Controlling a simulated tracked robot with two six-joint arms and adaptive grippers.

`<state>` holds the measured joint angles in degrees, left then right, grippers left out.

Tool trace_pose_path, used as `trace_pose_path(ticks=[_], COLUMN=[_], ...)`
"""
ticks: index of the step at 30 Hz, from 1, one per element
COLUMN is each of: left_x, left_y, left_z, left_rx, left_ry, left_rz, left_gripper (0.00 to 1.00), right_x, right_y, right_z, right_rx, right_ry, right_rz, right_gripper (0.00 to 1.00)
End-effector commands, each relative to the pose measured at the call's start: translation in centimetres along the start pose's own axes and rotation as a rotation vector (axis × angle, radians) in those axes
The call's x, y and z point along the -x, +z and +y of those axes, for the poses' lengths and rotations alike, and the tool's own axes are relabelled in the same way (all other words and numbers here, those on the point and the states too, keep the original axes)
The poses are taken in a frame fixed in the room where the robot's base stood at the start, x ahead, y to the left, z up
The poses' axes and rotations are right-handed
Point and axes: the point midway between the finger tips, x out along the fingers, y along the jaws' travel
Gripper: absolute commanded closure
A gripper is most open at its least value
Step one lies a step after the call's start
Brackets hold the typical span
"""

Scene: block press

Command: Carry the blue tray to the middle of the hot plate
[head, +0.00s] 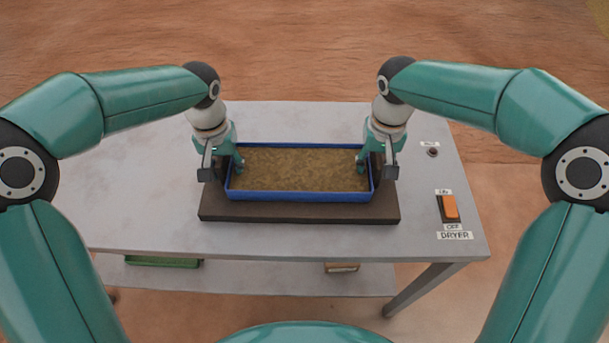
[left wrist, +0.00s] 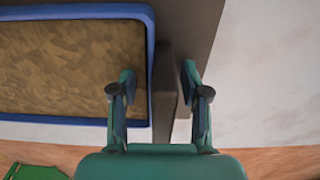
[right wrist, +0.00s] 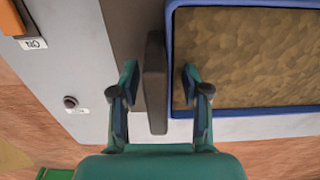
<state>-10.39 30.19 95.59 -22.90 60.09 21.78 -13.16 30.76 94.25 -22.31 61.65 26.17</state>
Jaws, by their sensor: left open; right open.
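The blue tray (head: 300,197), filled with brown lumpy material, sits level on the dark hot plate (head: 300,214), about midway between its left and right ends. A dark upright grip stands at each end of the tray: the left one (left wrist: 166,90) and the right one (right wrist: 155,85). My left gripper (head: 223,170) is open at the left end, one finger over the tray's inside and the other outside, with the grip between them. My right gripper (head: 376,169) is open around the right grip in the same way. Neither visibly clamps. The plate's back edge is mostly hidden.
The grey table (head: 140,215) is clear to the left. On its right are an orange dryer switch (head: 451,207) and a small dark knob (head: 433,152). A green item (head: 163,262) and a small brown item (head: 341,267) lie on the lower shelf.

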Motion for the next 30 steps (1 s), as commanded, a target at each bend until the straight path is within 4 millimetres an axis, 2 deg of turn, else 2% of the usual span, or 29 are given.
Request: trace_pose_path(ticks=[7, 21, 25, 30], left_x=[1.2, 9.8, 11.2, 11.9], left_y=[-0.1, -0.1, -0.1, -0.1], left_z=[0.0, 0.0, 0.0, 0.0], left_rx=[0.000, 0.000, 0.000, 0.000], left_ry=[0.001, 0.001, 0.000, 0.000], left_rz=[0.004, 0.003, 0.002, 0.000], left_gripper=[0.54, 0.54, 0.54, 0.54], right_x=[0.0, 0.0, 0.0, 0.8], right_y=[0.0, 0.0, 0.0, -0.1], right_z=[0.0, 0.0, 0.0, 0.0], right_rx=[0.000, 0.000, 0.000, 0.000], right_ry=[0.000, 0.000, 0.000, -0.001], right_rz=[0.000, 0.000, 0.000, 0.003], right_gripper=[0.54, 0.54, 0.54, 0.54])
